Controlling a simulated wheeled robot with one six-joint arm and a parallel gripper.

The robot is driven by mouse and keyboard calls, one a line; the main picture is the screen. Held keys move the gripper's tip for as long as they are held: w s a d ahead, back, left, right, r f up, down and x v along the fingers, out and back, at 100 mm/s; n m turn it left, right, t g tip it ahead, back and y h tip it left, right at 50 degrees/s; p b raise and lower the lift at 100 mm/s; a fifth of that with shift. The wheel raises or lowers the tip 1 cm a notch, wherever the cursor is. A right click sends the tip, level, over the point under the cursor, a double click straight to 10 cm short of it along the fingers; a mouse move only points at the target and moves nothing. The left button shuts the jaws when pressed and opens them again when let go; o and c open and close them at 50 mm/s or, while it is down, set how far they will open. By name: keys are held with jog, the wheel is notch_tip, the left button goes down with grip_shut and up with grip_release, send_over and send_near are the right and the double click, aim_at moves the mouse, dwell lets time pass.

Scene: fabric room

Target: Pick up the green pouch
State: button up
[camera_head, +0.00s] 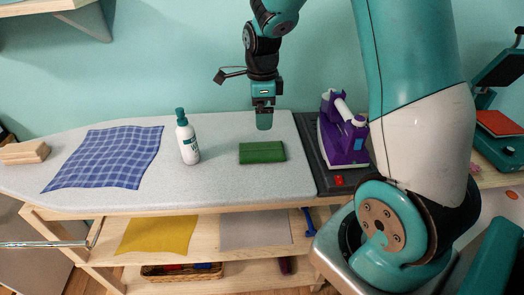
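The green pouch (262,152) lies flat on the grey ironing board (225,180), a dark green rectangle near the board's right end. My gripper (264,122) hangs pointing down just behind and above the pouch in the picture, apart from it. Its fingertips look like one teal block, so I cannot tell whether they are open or shut. The pouch is in full view and nothing covers it.
A white bottle with a green pump (187,138) stands left of the pouch. A purple iron (342,135) sits on a dark rest (318,172) to the right. A blue checked cloth (108,158) lies further left, beside a wooden block (24,152).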

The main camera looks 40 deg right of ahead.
aim_at(262, 150)
notch_tip(262, 150, down, 12)
jog(key=shift+f+p, duration=0.15)
jog(key=shift+p, duration=0.55)
jog(key=c, duration=0.6)
